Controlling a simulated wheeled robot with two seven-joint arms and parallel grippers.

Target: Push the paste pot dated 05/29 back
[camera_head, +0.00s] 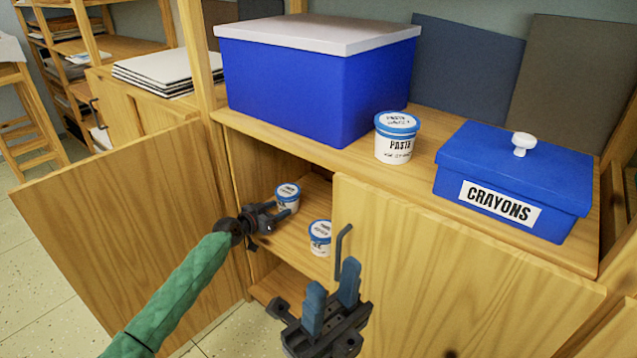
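Three white paste pots with blue-rimmed lids show in the head view. One pot (395,148) stands upright on the cabinet top; its small date line is too blurred to read surely. Two stand upright on the shelf inside the cabinet: a rear-left pot (287,200) and a front-right pot (319,241). Their dates are too small to read. My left gripper (279,211) is inside the doorway, right beside the rear-left pot; I cannot tell whether it touches it or how far its fingers are apart. My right gripper (333,278) is open and empty, in front of the cabinet.
The left cabinet door (130,210) stands open; the right door (450,270), with a dark handle (341,250), appears closed. On top are a large blue box (310,90) with a grey lid and a blue CRAYONS box (515,175). The shelf (288,240) has bare room around the pots.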

